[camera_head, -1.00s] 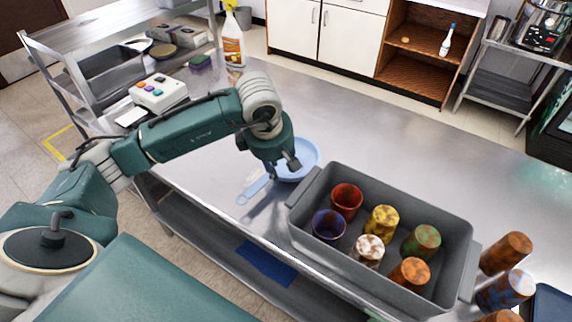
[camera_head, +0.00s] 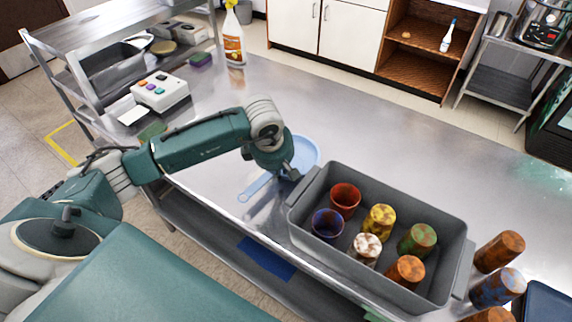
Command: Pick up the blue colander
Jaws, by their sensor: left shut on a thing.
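The blue colander (camera_head: 306,153) is light blue and round, with a long handle (camera_head: 256,187) pointing to the lower left. It lies on the steel counter behind the grey bin's left end. My left gripper (camera_head: 291,176) is over the colander's near side and hides part of it and where the handle joins. The gripper is shut on the colander, though the fingers are small and partly hidden by my wrist. I cannot see clear space under the colander. My right gripper is not in view.
A grey bin (camera_head: 290,212) holding several coloured cups stands close to the right of the colander. More cups (camera_head: 499,251) stand at the right. A white button box (camera_head: 160,92) and a spray bottle (camera_head: 233,40) are at the back left. The counter behind the bin is clear.

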